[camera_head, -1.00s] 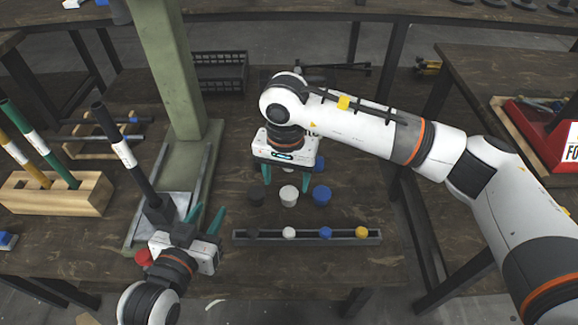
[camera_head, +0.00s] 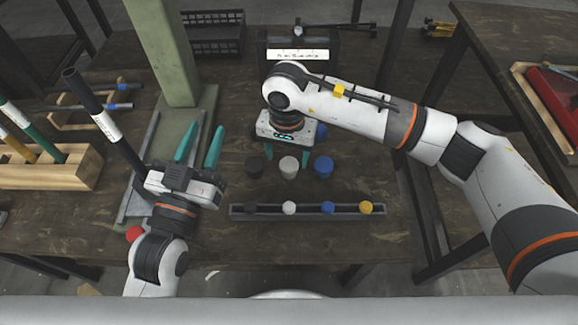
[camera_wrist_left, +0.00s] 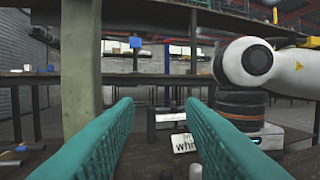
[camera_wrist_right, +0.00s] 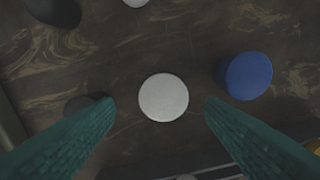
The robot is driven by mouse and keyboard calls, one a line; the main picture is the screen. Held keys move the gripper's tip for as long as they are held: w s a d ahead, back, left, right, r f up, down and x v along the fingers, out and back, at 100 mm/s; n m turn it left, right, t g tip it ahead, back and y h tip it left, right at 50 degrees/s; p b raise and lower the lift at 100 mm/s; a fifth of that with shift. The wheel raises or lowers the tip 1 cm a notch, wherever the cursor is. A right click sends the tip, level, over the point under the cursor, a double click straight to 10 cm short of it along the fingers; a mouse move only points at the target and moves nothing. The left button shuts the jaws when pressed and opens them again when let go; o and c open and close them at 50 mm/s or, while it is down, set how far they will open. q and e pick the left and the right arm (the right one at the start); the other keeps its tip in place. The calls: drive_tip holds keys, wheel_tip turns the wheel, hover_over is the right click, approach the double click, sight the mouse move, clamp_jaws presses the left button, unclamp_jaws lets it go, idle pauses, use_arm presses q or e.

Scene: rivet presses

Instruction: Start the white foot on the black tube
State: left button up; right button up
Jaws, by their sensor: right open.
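The black tube (camera_head: 91,103), with a white band, stands tilted in the picture beside the green press column. Its lower end is hidden behind my left gripper (camera_head: 199,142). That gripper is open and empty, its fingers pointing away across the table; in the left wrist view nothing is between them. The white foot (camera_head: 289,167) is a short round piece on the table; it also shows in the right wrist view (camera_wrist_right: 164,97). My right gripper (camera_head: 287,155) is open, pointing down over the white foot, with a finger on either side of it. No contact is visible.
A black foot (camera_head: 254,166) and a blue foot (camera_head: 323,167) flank the white one. A rail (camera_head: 308,215) in front holds small black, white, blue and yellow pieces. A wooden rack (camera_head: 75,170) with tubes is at left. A dark box with a white sign (camera_head: 298,54) stands behind.

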sight(289, 165)
wheel_tip(289, 165, down, 3)
drive_tip(key=shift+s+d+f+b, duration=0.1)
drive_tip(key=shift+d+f+b, duration=0.1)
drive_tip(key=shift+b, duration=0.2)
drive_tip(key=shift+f, duration=0.3)
use_arm(q)
drive_tip(key=r+t, duration=0.1)
drive_tip(key=r, duration=0.1)
drive_tip(key=s+r+t+h, duration=0.1)
drive_tip(key=r+t, duration=0.1)
drive_tip(key=shift+s+d, duration=0.15)
use_arm(e)
drive_tip(key=c, duration=1)
